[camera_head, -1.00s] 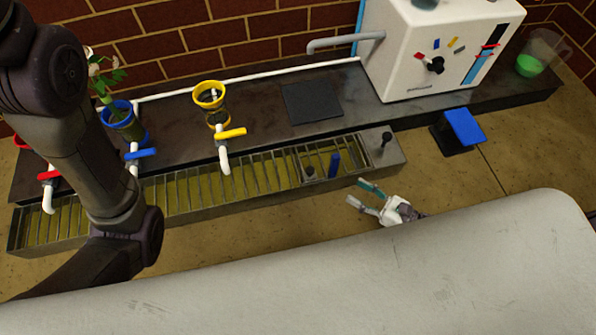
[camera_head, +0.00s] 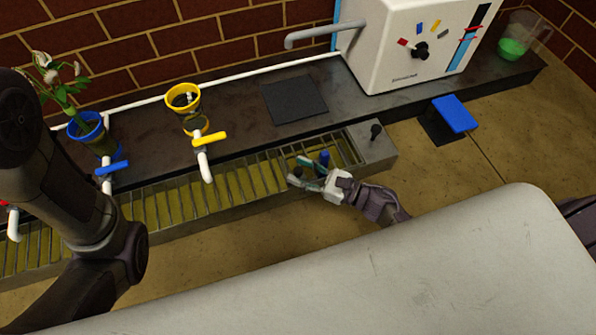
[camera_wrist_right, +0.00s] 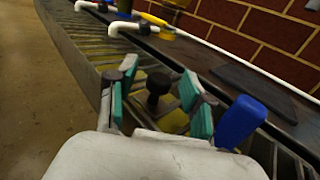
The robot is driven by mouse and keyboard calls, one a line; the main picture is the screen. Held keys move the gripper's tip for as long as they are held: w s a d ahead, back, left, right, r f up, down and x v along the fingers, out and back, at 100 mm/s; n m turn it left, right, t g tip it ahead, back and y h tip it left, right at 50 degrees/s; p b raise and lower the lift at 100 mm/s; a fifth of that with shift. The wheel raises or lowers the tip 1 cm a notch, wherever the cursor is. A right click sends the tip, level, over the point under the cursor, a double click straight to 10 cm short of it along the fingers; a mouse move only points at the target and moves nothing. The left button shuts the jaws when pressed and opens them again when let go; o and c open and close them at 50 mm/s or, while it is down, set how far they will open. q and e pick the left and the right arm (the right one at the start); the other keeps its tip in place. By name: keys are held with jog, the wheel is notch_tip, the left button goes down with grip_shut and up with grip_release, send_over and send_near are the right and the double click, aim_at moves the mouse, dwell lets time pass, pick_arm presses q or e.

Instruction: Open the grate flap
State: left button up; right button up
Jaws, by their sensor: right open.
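The grate flap (camera_head: 311,153) is a panel near the right end of the long trough's slatted grate and appears to lie flat. A dark knob (camera_wrist_right: 158,86) stands up on it, and an upright blue piece (camera_head: 324,158) is beside the knob; the blue piece also shows in the right wrist view (camera_wrist_right: 240,122). My right gripper (camera_head: 300,172) is open over the flap. In the right wrist view its teal-padded fingers (camera_wrist_right: 160,80) stand on both sides of the knob, apart from it. The blue piece is outside the right finger. My left gripper is out of the picture.
The grate trough (camera_head: 150,208) runs along the front of the dark counter (camera_head: 240,115). Yellow (camera_head: 210,138) and blue valve handles, with white spouts, overhang it. A white machine (camera_head: 385,55), a blue pedal (camera_head: 454,113) and a green-filled jug (camera_head: 515,45) are to the right.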

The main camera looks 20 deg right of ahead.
jog(key=shift+w+a, duration=0.3)
jog(key=shift+a, duration=0.05)
jog(key=shift+c, duration=0.2)
grip_shut()
